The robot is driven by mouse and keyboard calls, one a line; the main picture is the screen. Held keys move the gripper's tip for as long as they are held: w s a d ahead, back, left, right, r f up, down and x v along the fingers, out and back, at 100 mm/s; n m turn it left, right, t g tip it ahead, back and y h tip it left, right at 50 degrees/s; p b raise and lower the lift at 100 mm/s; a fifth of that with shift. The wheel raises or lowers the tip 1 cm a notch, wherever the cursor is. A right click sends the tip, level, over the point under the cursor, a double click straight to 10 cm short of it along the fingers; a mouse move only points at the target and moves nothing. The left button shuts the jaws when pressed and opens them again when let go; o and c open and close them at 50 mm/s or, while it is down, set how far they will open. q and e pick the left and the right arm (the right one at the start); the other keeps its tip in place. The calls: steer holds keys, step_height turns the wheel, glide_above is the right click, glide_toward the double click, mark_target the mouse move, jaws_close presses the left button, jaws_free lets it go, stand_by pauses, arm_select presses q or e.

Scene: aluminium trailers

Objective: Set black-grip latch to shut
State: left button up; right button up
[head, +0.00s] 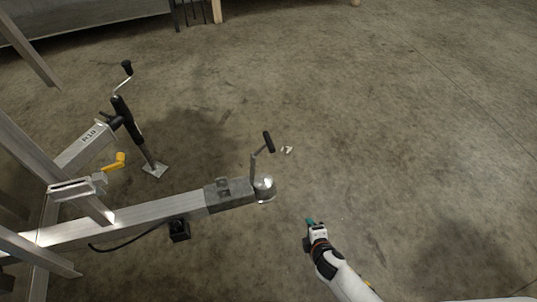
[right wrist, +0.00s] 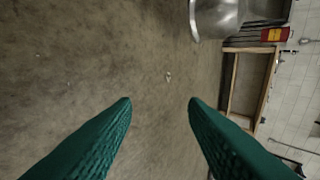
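The black-grip latch (head: 268,142) stands up from the coupler (head: 232,192) at the end of the trailer's aluminium tongue in the head view. Its grey arm rises from the coupler and bends to the right into a black grip. The coupler ends in a rounded silver nose (head: 264,188). My right gripper (head: 309,222) is to the right and nearer than the nose, apart from the latch. In the right wrist view my right gripper (right wrist: 160,103) is open, with nothing between its green fingers. A rounded silver part (right wrist: 215,18) shows at the top there. My left gripper is not in view.
A jack with a black-gripped crank (head: 126,68) and a yellow-handled part (head: 115,162) are on the trailer frame at left. A small pale object (head: 287,149) lies on the floor beyond the latch. The concrete floor at right is clear.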

steer(key=w+a+r+n+t+y+b, duration=0.1)
steer(key=w+a+r+n+t+b, duration=0.1)
steer(key=w+a+r+n, duration=0.3)
steer(key=w+a+r+n+t+y+b, duration=0.1)
steer(key=w+r+n+t, duration=0.1)
steer(key=r, duration=0.5)
steer(key=n+t+y+b, duration=0.2)
steer(key=n+t, duration=0.1)
steer(key=n, duration=0.2)
glide_toward(270, 143)
steer(key=x, duration=0.6)
steer(key=f+x, duration=0.1)
steer(key=x, duration=0.3)
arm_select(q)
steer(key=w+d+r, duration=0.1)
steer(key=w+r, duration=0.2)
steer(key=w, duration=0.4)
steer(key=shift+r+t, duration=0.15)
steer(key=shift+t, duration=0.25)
arm_select(e)
steer(key=shift+w+a, duration=0.1)
steer(key=shift+w, duration=0.55)
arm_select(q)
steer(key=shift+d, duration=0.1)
arm_select(e)
steer(key=shift+c, duration=0.6)
jaws_close()
